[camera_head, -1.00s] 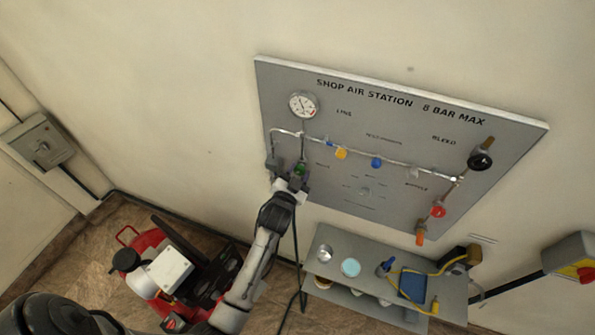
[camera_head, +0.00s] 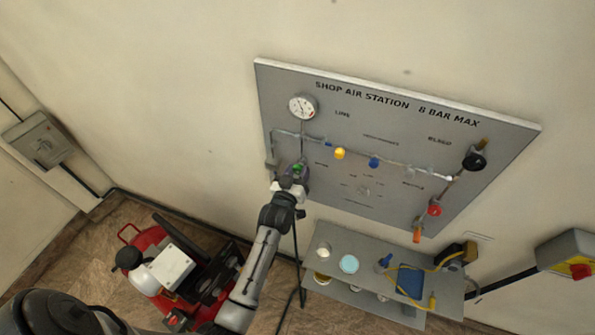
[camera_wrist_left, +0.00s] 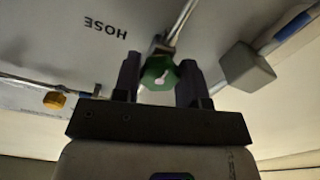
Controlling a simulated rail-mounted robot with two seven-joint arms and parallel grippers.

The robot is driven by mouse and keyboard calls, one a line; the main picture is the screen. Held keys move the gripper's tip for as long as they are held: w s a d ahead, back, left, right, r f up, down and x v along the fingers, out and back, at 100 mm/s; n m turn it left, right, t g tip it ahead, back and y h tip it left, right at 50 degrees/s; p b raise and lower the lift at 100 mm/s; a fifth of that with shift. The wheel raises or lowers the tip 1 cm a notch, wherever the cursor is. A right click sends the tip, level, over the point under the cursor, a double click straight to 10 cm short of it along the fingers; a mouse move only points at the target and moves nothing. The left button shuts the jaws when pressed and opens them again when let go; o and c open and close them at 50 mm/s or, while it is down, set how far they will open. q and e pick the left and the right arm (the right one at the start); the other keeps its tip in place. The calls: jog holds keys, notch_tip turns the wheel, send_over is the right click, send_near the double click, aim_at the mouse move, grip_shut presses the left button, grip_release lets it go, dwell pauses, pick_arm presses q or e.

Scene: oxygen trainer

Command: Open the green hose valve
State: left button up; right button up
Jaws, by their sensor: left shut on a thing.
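The green hose valve (camera_head: 297,168) is a small green knob low on the left of the grey panel, below the pressure gauge. In the left wrist view the green knob (camera_wrist_left: 158,74), with a pale mark on its face, sits between my two dark fingers below the pipe, near the word HOSE. My left gripper (camera_head: 294,174) is at the panel and shut on the knob; its fingers (camera_wrist_left: 158,82) flank it on both sides. The fingers partly hide the knob in the head view. My right gripper is in neither view.
The panel (camera_head: 330,190) also carries a gauge (camera_head: 302,106), a yellow knob (camera_head: 340,153), a blue knob (camera_head: 374,162), a red knob (camera_head: 435,208) and a black knob (camera_head: 474,160). A shelf (camera_head: 330,262) with small items is below. A red machine (camera_head: 150,250) stands on the floor at left.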

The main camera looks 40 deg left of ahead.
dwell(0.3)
pick_arm(q)
jog(key=o, duration=0.9)
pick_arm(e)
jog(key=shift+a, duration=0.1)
pick_arm(q)
jog(key=shift+o, duration=0.2)
